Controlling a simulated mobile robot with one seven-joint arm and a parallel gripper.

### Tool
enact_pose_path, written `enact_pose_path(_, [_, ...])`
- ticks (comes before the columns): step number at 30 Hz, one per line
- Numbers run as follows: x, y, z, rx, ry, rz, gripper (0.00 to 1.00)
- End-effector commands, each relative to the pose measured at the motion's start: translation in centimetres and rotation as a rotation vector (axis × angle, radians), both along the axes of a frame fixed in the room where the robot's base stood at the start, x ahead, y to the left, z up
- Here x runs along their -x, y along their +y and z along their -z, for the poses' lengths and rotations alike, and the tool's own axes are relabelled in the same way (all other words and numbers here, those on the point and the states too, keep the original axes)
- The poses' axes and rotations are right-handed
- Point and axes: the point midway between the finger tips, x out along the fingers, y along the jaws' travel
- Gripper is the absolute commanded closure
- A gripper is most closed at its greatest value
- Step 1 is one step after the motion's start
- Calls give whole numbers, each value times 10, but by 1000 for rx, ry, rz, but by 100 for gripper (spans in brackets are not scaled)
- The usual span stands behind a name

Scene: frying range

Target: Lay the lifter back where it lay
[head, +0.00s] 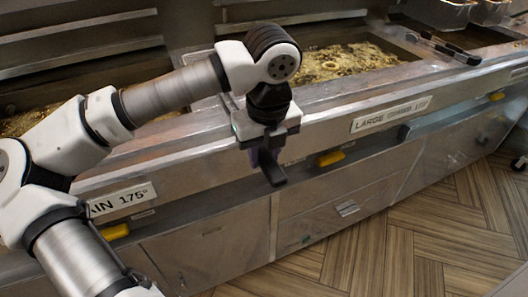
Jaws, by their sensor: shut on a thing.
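My gripper (262,152) hangs pointing down in front of the range's front edge, left of the "LARGE" label. It is shut on a dark thing, which I take to be the lifter (275,177). Only a short dark piece shows below the jaws, and the rest of it is hidden by the gripper or too small to make out. The held piece is clear of the floor and in front of the cabinet doors.
A fryer vat (345,62) with golden food lies behind my gripper. A black handled object (440,46) rests across the range top at the right. Yellow handles (330,158) stick out along the front. Wooden floor (420,225) is open at the lower right.

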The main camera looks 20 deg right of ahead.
Motion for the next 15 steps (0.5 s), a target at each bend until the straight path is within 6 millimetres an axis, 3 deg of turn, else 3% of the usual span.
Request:
enact_pose_path(10, [0, 0, -1, 1, -2, 0, 100])
enact_pose_path(11, [0, 0, -1, 1, -2, 0, 70])
enact_pose_path(15, [0, 0, -1, 1, -1, 0, 52])
